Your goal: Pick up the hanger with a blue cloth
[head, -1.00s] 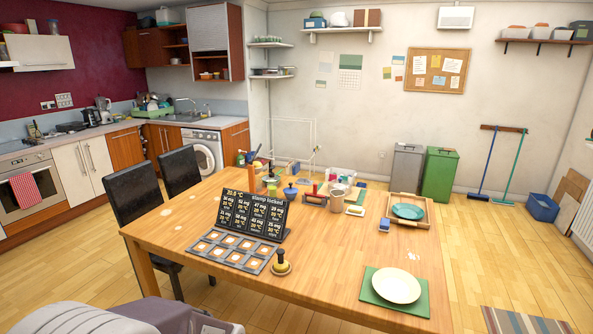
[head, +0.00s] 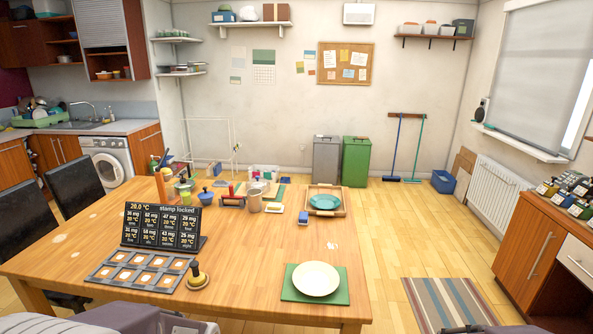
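I cannot make out a hanger with a blue cloth in this view. A white wire frame (head: 238,150) stands behind the table near the back wall, with no blue cloth visible on it. Neither of my grippers shows; only grey parts of my own body are at the bottom edge.
A wooden table (head: 385,275) fills the front, bearing a dark display board (head: 160,226), a cream plate (head: 316,278) and a tray with a teal plate (head: 324,202). Grey (head: 326,160) and green (head: 356,162) bins stand behind. Floor at right is open, with a striped rug (head: 455,305).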

